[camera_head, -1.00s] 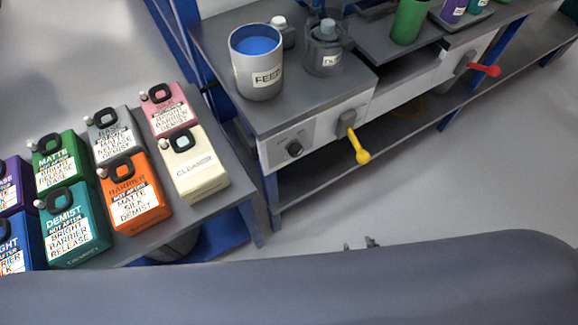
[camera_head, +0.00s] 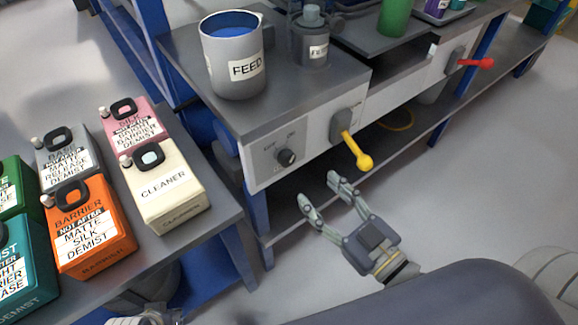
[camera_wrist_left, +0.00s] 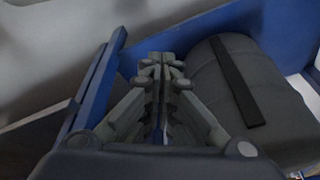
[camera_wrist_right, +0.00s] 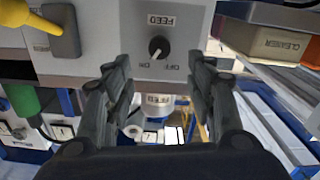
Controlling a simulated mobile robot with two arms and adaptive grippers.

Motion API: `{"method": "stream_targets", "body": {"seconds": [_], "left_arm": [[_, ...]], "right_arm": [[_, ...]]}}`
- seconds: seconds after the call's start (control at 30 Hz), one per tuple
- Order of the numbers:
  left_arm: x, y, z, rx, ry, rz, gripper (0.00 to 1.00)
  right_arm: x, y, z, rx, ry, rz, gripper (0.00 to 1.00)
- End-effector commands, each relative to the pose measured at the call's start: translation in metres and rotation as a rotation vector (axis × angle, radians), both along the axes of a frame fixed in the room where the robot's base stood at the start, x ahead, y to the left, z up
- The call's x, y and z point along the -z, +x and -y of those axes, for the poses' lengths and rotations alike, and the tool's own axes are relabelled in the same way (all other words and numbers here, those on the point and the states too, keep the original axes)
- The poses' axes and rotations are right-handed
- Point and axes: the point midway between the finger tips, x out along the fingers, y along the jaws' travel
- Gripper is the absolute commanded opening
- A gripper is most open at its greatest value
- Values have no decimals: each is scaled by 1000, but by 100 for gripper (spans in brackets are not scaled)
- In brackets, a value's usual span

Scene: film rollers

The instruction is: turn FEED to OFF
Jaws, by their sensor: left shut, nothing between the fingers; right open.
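The FEED knob (camera_head: 286,157) is a black dial on the pale front panel (camera_head: 257,174) of the grey bench, left of the yellow-handled lever. In the right wrist view the knob (camera_wrist_right: 158,47) appears upside down with FEED, OFF and ON labels, and its white pointer appears directed at ON. My right gripper (camera_head: 322,192) is open and empty, below and in front of the panel, apart from the knob. In the right wrist view its fingers (camera_wrist_right: 160,66) frame the knob. My left gripper (camera_wrist_left: 160,60) is shut and empty, beside a grey rounded object.
A yellow lever (camera_head: 352,148) sticks out right of the knob; a red lever (camera_head: 476,63) is farther right. A FEED-labelled cup (camera_head: 235,85) with blue contents stands above. CLEANER (camera_head: 165,184) and other canisters stand on the left table. Open floor lies in front of the bench.

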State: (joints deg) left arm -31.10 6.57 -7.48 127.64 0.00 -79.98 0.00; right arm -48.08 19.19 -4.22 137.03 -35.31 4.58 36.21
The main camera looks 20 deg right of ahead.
Motion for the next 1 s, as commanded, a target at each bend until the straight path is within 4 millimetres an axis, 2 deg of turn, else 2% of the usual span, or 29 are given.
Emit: {"method": "stream_targets", "body": {"seconds": [0.63,0.8,1.0], "left_arm": [[17,3,1,1,0,-6,0],[20,3,1,1,1,-9,0],[22,3,1,1,0,-10,0]], "right_arm": [[-1,78,-28,-1,-3,2,51],[0,90,-33,-1,-1,0,51],[0,95,-34,0,-3,-1,51]]}}
